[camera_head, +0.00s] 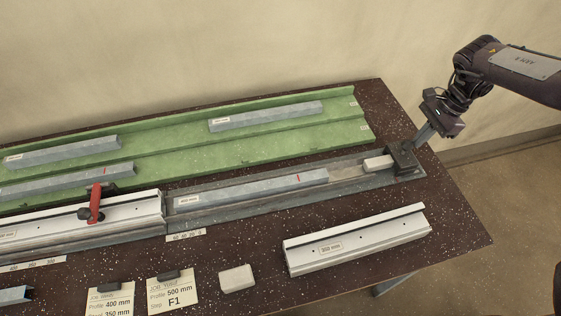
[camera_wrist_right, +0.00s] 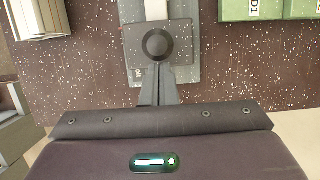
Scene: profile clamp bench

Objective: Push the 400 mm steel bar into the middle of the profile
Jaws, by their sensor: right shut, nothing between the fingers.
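The 400 mm steel bar (camera_head: 255,188), grey with a red mark, lies in the grey guide channel. Its left end is close to the right end of the white profile (camera_head: 135,211); I cannot tell whether it has entered. To its right is a pusher with a pale rod (camera_head: 378,163) and a dark block (camera_head: 403,158); a gap separates rod and bar. My right gripper (camera_head: 418,142) is shut and empty, pointing down at the block. In the right wrist view its fingertips (camera_wrist_right: 157,72) are beside the block's round black knob (camera_wrist_right: 157,44); contact is unclear. My left gripper is out of view.
A red-handled clamp (camera_head: 95,204) stands at the profile. A green rack (camera_head: 250,145) behind holds several grey bars. A second white profile (camera_head: 355,240), a pale block (camera_head: 237,279) and job cards (camera_head: 172,293) lie in front. The table's right edge is near the gripper.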

